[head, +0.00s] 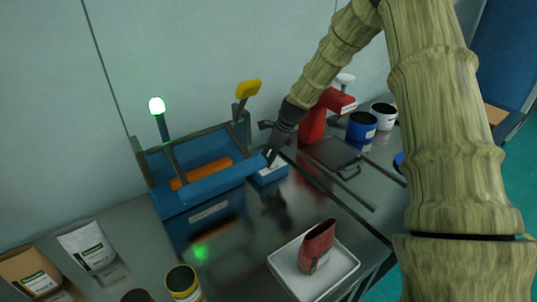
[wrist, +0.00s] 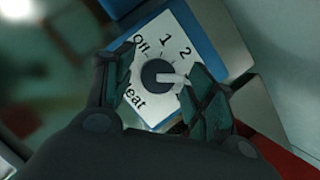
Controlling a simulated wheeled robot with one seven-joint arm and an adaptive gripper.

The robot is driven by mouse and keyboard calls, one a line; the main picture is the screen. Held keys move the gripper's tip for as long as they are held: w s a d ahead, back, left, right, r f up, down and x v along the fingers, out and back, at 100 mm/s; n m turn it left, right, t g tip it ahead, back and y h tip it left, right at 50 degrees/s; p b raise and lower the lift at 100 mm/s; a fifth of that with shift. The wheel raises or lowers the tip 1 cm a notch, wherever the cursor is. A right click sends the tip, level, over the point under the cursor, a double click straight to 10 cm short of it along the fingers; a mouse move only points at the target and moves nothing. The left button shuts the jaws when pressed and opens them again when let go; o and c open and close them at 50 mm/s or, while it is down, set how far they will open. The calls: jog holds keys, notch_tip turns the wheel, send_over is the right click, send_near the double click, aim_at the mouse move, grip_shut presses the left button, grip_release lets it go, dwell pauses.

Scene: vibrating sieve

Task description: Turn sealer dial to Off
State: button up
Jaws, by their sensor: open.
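The sealer dial (wrist: 155,74) is a dark round knob on a white label plate (wrist: 184,22) with a blue edge. The plate reads "Off", "1", "2" and a partly hidden "Heat". The dial's pale pointer (wrist: 178,79) points right, past "2", towards my right finger; any mark there is hidden. My gripper (wrist: 162,76) is open with one finger on each side of the dial. I cannot tell whether a finger touches it. In the head view, my gripper (head: 270,157) is at the small blue and white dial box (head: 270,174), with the dial not readable there.
The blue sealer frame (head: 205,198) with an orange bar, yellow-tipped lever (head: 248,89) and lit green-white lamp (head: 157,105) stands left of my gripper. A red press (head: 313,125) is close on the right. A white tray (head: 285,265) with a red pouch is in front.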

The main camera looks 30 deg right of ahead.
jog(key=shift+a, duration=0.1)
jog(key=c, duration=1)
